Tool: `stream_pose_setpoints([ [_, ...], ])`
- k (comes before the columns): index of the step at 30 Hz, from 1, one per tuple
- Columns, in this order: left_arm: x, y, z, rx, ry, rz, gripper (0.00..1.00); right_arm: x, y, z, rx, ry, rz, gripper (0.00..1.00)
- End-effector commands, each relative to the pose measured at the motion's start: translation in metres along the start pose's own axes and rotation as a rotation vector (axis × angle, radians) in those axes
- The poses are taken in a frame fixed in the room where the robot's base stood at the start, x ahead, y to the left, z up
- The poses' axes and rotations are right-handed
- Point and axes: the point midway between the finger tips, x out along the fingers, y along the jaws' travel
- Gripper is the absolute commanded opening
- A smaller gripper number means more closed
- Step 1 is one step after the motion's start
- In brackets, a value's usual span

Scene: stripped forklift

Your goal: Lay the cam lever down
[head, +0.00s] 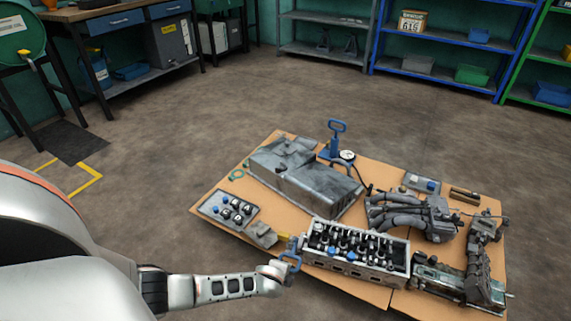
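A blue loop-shaped handle (291,263) shows at the left end of the engine cylinder head (355,252). It may be the cam lever, but I cannot be sure from this view. My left gripper (281,271) is at the blue handle, just off the near edge of the cardboard (235,183). Its fingers are small and overlap the handle, so I cannot tell whether they are closed on it. A small yellow piece (284,241) lies close by at the head's left end. My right gripper is not in view.
On the cardboard are a grey metal cover (305,180), a blue-handled tool with a gauge (336,137), a tray of small parts (228,210), a manifold (410,215) and a long dark part (478,258). Bare floor (200,130) lies around it. Shelves stand at the back.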

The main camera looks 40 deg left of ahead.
Motion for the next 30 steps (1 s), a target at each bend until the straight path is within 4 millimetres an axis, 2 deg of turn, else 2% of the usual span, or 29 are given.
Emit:
stream_pose_setpoints([
  [1, 0.003, 0.012, 0.004, 0.003, -0.006, 0.014, 0.28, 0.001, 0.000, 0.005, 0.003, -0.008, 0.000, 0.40],
  [30, -0.006, 0.000, 0.001, 0.002, -0.002, 0.000, 0.28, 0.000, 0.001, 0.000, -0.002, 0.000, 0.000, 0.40],
])
